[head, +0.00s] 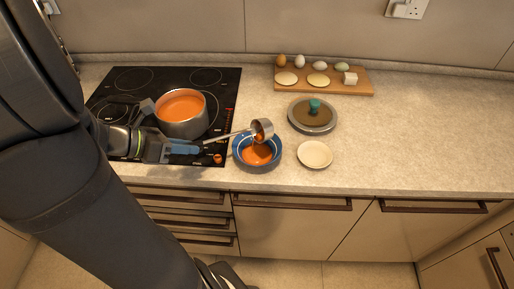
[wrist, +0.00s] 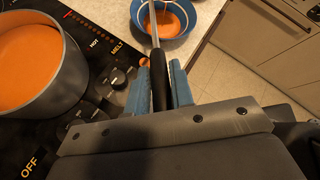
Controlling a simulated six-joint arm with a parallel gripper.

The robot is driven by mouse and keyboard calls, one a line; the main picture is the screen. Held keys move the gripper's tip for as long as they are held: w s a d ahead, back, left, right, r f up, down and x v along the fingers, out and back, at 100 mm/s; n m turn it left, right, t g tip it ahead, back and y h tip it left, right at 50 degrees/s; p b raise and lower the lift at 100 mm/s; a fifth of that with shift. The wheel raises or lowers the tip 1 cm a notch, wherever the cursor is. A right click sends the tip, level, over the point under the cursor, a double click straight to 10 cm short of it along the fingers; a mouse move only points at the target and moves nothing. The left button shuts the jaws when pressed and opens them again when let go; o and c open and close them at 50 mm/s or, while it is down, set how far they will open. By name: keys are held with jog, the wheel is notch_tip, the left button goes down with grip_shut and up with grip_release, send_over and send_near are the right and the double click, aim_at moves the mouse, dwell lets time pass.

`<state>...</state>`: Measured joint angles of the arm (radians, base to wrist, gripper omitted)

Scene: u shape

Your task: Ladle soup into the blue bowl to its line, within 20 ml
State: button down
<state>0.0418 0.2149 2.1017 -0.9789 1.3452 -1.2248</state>
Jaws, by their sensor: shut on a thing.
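The blue bowl (head: 272,163) stands on the counter just right of the hob and has orange soup in its bottom. A pale line runs around its inner wall. My gripper (head: 196,148) is shut on the handle of the ladle (head: 263,130). The ladle's cup is tilted over the bowl, with orange soup at its lip and below it. In the wrist view the dark handle (wrist: 159,80) sits between my blue fingers, and the bowl (wrist: 188,33) shows beyond. The pot (head: 182,124) of orange soup stands on the hob; it also shows in the wrist view (wrist: 62,75).
The black hob (head: 226,95) has knobs along its right side. A lidded dish or lid with a green knob (head: 314,105) and a cream plate (head: 315,154) are right of the bowl. A wooden board (head: 345,86) holds eggs and other food. The right counter is clear.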

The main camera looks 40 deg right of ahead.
jog(key=shift+a+f+h, duration=0.2)
jog(key=shift+f+h, duration=0.3)
jog(key=shift+f, duration=0.45)
jog(key=shift+a+f+h, duration=0.15)
jog(key=shift+f+h, duration=0.35)
jog(key=shift+f, duration=0.4)
dwell(0.8)
jog(key=shift+f+g+h, duration=0.3)
jog(key=shift+f+h, duration=0.6)
jog(key=shift+f, duration=0.5)
dwell(0.5)
jog(key=shift+d+f+m+h, duration=0.1)
jog(key=shift+f+m+h, duration=0.2)
jog(key=shift+f+h, duration=0.35)
dwell(1.3)
